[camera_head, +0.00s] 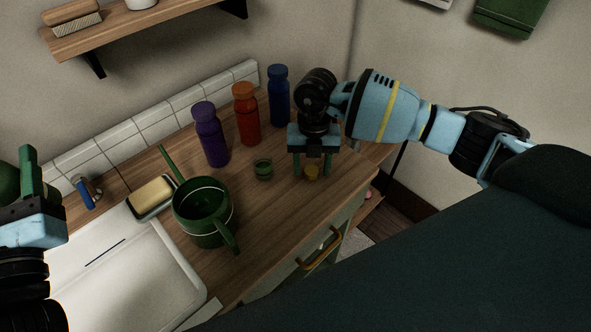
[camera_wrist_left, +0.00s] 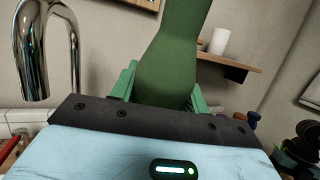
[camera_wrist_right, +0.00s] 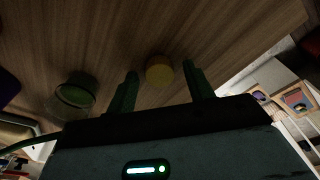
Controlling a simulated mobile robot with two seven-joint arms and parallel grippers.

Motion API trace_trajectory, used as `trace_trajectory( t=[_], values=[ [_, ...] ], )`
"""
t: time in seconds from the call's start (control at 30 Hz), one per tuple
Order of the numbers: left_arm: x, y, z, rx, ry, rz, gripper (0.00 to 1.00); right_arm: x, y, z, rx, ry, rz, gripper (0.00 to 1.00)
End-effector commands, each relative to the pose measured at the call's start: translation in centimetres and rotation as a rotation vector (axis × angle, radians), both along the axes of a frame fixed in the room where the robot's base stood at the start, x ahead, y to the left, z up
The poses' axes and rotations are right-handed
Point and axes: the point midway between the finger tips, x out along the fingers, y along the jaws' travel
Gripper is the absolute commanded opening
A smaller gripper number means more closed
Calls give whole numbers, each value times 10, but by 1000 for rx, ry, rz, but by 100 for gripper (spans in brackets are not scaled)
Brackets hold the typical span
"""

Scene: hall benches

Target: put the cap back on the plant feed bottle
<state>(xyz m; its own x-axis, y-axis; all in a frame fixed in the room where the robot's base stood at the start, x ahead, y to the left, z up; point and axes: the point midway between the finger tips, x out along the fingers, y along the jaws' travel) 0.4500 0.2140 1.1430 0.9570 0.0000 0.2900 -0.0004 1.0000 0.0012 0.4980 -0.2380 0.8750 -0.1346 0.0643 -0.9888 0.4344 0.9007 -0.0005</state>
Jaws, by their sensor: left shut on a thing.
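A green bottle (camera_wrist_left: 172,55) is in my left gripper (camera_wrist_left: 160,92), which is shut on it. In the head view the bottle (camera_head: 8,183) is cut off at the left edge, and its mouth is hidden. A small round yellow cap (camera_wrist_right: 159,70) lies on the wooden counter. My right gripper (camera_wrist_right: 160,76) points down at the counter, open, with one finger on each side of the yellow cap and gaps between.
A small green jar or cup (camera_head: 263,169) stands left of my right gripper. Purple (camera_head: 211,137), orange (camera_head: 246,115) and blue bottles (camera_head: 279,97) stand along the back. A green watering can (camera_head: 190,213), a sponge (camera_head: 152,194) and a white sink (camera_head: 150,290) are left.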

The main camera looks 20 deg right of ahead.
Motion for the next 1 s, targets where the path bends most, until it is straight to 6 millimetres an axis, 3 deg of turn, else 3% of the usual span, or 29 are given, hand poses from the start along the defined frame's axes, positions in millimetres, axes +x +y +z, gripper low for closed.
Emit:
trace_trajectory(
  t=[0.03,0.3,0.77,1.0],
  values=[
    [0,0,1,0,-2,0,17,0,0,0,0,0,0,46],
    [0,0,1,0,-1,0,17,0,0,0,0,0,0,12],
    [0,0,1,0,-1,0,17,0,0,4,0,-1,0,11],
    [0,0,0,0,-1,0,17,1,0,26,2,-4,1,11]
  ],
)
